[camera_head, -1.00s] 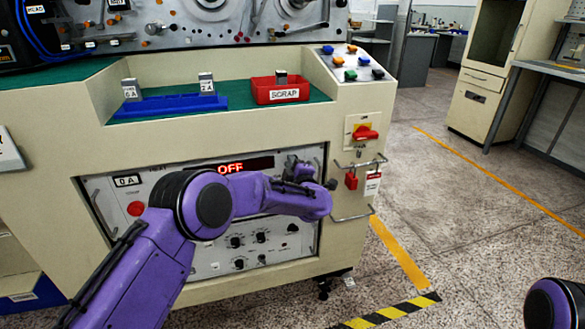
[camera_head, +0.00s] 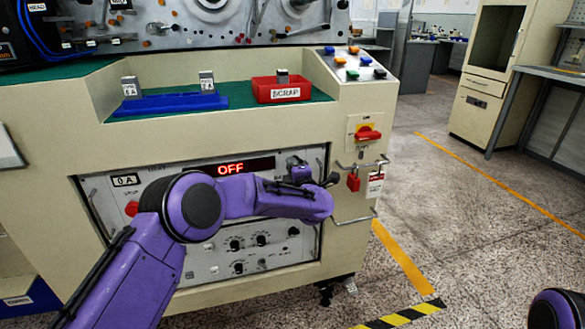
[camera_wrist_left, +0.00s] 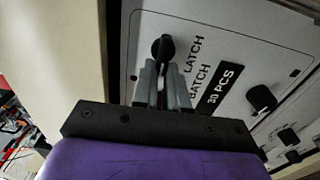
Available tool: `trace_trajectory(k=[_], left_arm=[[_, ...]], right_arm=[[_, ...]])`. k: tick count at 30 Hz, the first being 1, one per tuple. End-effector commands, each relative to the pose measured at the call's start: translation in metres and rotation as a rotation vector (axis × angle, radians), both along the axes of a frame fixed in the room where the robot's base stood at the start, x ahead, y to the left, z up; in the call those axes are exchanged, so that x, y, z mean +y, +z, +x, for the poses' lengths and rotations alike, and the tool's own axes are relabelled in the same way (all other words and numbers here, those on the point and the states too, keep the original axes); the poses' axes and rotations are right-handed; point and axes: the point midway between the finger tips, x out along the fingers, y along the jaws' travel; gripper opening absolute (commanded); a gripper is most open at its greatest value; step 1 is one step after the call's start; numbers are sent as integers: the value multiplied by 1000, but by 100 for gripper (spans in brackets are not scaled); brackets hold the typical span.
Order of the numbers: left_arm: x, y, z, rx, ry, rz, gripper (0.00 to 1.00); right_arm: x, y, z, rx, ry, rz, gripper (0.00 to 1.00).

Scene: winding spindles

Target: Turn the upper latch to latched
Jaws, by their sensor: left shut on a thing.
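The upper latch is a black knob (camera_wrist_left: 162,47) on the pale panel, beside the words LATCH and BATCH 30 PCS. In the left wrist view my left gripper (camera_wrist_left: 162,70) has its grey fingers shut on this knob. The knob's turn angle is hard to judge. My right gripper is out of view; only a purple part of my right arm shows at bottom right.
The panel display (camera_head: 232,168) reads OFF. Right of the panel are a red switch (camera_head: 367,133), a red padlock (camera_head: 353,182) and metal handles. A blue tray (camera_head: 150,106) and a red SCRAP bin (camera_head: 283,95) sit above. The floor at right is clear.

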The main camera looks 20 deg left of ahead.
Motion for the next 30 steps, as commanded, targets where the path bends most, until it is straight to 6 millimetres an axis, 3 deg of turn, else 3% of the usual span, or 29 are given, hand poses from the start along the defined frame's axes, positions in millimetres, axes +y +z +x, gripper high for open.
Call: trace_trajectory(k=[5, 6, 7, 8, 19, 30], left_arm=[[-1, 0, 0, 0, -2, -1, 0], [-1, 0, 0, 0, -2, -1, 26], [-1, 0, 0, 1, -2, -1, 36], [-1, 0, 0, 0, -2, 0, 38], [-8, 1, -8, 2, -4, 1, 38], [-53, 1, -75, 1, -5, 2, 38]], right_arm=[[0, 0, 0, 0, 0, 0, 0], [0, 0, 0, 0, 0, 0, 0], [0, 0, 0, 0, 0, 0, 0], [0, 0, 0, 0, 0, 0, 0], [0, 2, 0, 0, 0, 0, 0], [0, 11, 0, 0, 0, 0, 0]])
